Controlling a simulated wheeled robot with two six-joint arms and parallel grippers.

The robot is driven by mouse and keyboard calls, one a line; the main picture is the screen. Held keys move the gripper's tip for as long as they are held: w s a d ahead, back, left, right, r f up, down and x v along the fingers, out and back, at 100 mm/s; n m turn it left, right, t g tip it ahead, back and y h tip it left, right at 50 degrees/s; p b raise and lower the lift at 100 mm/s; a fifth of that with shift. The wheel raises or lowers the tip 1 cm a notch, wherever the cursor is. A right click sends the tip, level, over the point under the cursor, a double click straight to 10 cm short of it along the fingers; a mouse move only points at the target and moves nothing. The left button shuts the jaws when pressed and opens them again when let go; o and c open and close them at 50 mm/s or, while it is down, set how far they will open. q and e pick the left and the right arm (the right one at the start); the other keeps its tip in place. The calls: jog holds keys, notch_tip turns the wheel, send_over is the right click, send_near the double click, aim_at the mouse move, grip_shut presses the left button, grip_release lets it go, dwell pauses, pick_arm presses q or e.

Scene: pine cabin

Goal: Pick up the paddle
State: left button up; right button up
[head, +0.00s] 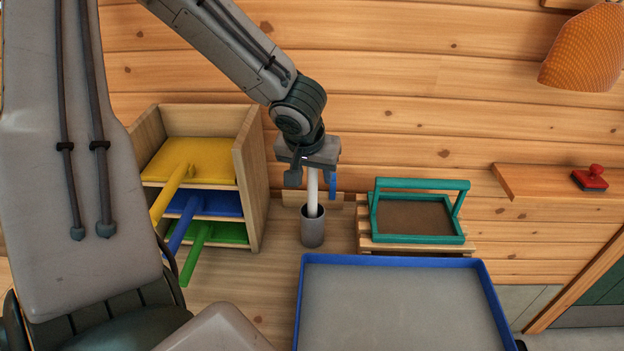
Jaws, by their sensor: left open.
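A pale shaft, apparently the paddle (312,192), stands upright in a grey cylindrical holder (313,230) on the wooden surface. Its lower end is hidden inside the holder and its top is hidden by my gripper. My left gripper (312,178) points down over the shaft with its jaws open. The shaft appears between the fingers in the picture; I cannot tell whether they touch it. My right gripper is not in view.
A wooden rack (250,180) with yellow, blue and green handled boards stands left. A blue-rimmed tray (400,262) fills the front. A green frame (417,239) sits behind it. A red stamp-like object (590,178) lies on the right shelf (535,182).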

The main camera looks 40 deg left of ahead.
pick_arm(q)
jog(key=shift+w+f, duration=0.2)
jog(key=shift+f, duration=0.15)
jog(key=shift+r, duration=0.1)
jog(key=shift+c, duration=0.5)
jog(key=shift+s, duration=0.1)
grip_shut()
jog(key=shift+r, duration=0.15)
notch_tip(320, 180, up, 18)
jog(key=p, duration=0.3)
jog(key=shift+f, duration=0.25)
